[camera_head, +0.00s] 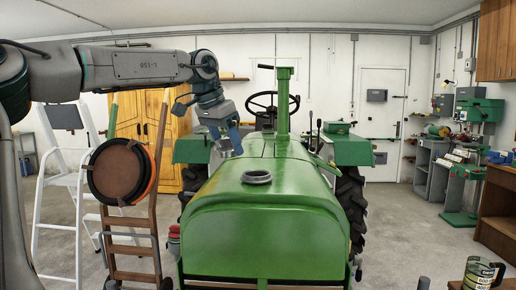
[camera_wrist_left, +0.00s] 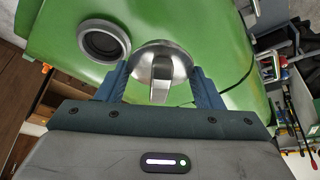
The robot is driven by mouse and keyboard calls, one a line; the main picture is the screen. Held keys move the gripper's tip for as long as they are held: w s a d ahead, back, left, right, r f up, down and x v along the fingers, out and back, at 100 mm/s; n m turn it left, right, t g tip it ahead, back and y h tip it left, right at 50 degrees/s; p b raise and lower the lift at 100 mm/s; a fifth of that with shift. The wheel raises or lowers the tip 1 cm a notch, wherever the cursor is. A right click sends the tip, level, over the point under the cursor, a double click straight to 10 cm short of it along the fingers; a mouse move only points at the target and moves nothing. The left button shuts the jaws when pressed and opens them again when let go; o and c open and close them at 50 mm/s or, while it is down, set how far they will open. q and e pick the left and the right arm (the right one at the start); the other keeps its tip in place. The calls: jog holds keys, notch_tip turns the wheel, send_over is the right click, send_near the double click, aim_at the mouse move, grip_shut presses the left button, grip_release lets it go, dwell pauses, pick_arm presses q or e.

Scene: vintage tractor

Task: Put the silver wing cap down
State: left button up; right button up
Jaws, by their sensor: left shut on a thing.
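The silver wing cap (camera_wrist_left: 160,66) is round, with a raised wing across its middle. In the left wrist view my left gripper (camera_wrist_left: 160,80) is shut on it, one blue finger on each side. In the head view this gripper (camera_head: 230,150) is over the left part of the green tractor hood (camera_head: 270,205), behind the open filler neck (camera_head: 256,177). The filler neck also shows in the left wrist view (camera_wrist_left: 103,41), left of the cap and apart from it. I cannot tell whether the cap touches the hood. My right gripper is not in view.
The tractor's upright exhaust pipe (camera_head: 283,105) and steering wheel (camera_head: 272,103) rise behind the hood. A brown hand truck (camera_head: 135,240) and white stepladder (camera_head: 60,190) stand to the left. A can (camera_head: 482,274) stands at the lower right. The hood's front top is clear.

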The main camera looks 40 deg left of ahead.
pick_arm(q)
jog(key=w+p, duration=0.2)
jog(key=p, duration=0.2)
jog(key=w+a+p, duration=0.1)
jog(key=w+p, duration=0.2)
jog(key=p, duration=0.2)
jog(key=shift+w+r, duration=0.1)
jog(key=shift+w, duration=0.05)
jog(key=p, duration=0.4)
send_over(260, 164)
jog(key=s, duration=0.1)
jog(key=shift+s+f, duration=0.1)
jog(key=shift+f, duration=0.65)
notch_tip(260, 164, down, 3)
jog(key=p, duration=0.2)
jog(key=shift+s+p, duration=0.1)
jog(key=shift+p, duration=0.25)
jog(key=shift+f, duration=0.35)
jog(key=shift+f+b, duration=0.15)
jog(key=shift+b, duration=0.3)
jog(key=o, duration=1.5)
